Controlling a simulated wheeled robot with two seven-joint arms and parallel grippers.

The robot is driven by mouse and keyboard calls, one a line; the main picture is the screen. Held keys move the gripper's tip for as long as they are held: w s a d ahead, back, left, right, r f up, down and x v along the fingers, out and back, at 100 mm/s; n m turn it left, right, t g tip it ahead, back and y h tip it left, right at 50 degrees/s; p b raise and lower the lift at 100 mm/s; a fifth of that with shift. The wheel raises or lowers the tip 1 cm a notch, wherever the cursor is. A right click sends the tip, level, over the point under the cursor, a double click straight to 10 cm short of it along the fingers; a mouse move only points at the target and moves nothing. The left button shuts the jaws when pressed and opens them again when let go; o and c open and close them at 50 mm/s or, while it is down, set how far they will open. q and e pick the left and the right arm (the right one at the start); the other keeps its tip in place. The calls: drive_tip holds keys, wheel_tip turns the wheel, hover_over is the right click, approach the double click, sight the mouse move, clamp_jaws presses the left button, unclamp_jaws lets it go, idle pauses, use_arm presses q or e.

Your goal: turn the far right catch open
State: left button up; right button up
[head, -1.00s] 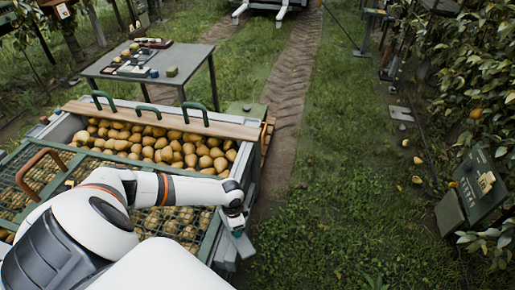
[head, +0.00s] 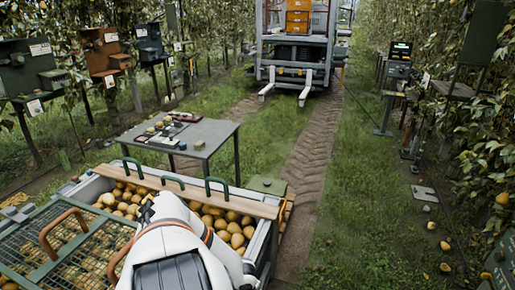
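A grey crate (head: 264,246) full of pears (head: 236,228) stands at the lower left. A green mesh lid (head: 62,250) with brown curved handles (head: 62,232) covers its near part. A wooden board (head: 190,190) with green handles (head: 217,186) lies across its far side. I cannot make out the far right catch; the crate's near right side is cut off and partly behind my arm. One white arm of mine bends over the crate, its lower end running down to the bottom edge.
A grey table (head: 212,133) with small items stands beyond the crate. A vehicle with fork tines (head: 303,95) stands farther back on the dirt track. Boxes on posts line the left, with foliage along the right. The grass strip on the right is mostly open, with some fallen pears.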

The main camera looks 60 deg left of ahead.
use_arm(q)
drive_tip(key=shift+w, duration=0.1)
idle(0.4)
drive_tip(key=o, duration=1.4)
wheel_tip(320, 180, up, 12)
